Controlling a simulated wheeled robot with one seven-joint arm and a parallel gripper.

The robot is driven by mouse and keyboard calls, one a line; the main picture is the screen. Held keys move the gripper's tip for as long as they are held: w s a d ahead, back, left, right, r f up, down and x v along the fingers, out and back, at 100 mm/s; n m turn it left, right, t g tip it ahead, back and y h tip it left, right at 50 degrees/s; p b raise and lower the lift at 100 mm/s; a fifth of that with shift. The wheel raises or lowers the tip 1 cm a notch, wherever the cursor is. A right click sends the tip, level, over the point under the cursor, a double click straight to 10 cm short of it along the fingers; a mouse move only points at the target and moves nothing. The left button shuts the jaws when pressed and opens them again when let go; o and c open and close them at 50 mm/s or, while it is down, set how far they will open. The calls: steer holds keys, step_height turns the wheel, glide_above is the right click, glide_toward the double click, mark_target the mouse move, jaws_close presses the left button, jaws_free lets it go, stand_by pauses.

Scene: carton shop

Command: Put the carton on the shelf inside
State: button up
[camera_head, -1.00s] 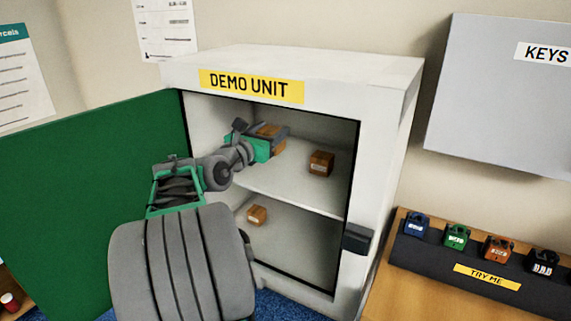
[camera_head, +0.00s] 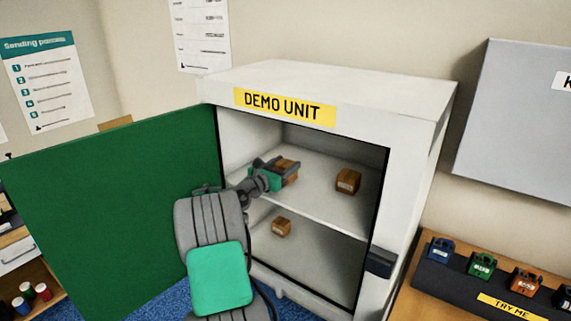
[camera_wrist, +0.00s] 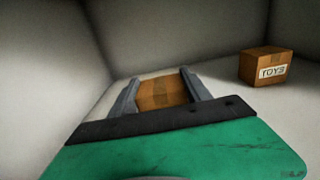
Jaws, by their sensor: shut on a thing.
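The white cabinet labelled DEMO UNIT (camera_head: 420,130) stands with its green door (camera_head: 120,215) swung open to the left. Inside, my gripper (camera_head: 283,168) is over the left part of the upper shelf (camera_head: 318,196). It is shut on a brown carton (camera_head: 289,176); the wrist view shows this carton (camera_wrist: 162,93) between the two grey fingers. The carton is low, at or close to the shelf surface; I cannot tell whether it touches. My fingers and the green palm hide part of it.
Another brown carton (camera_head: 348,181), marked TOYS in the wrist view (camera_wrist: 266,67), sits to the right on the upper shelf. A small carton (camera_head: 281,227) is on the lower level. A bench with several padlocks (camera_head: 482,264) is at the right. Shelf room is clear between the upper cartons.

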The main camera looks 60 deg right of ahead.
steer(key=shift+f, duration=0.4)
steer(key=o, duration=1.4)
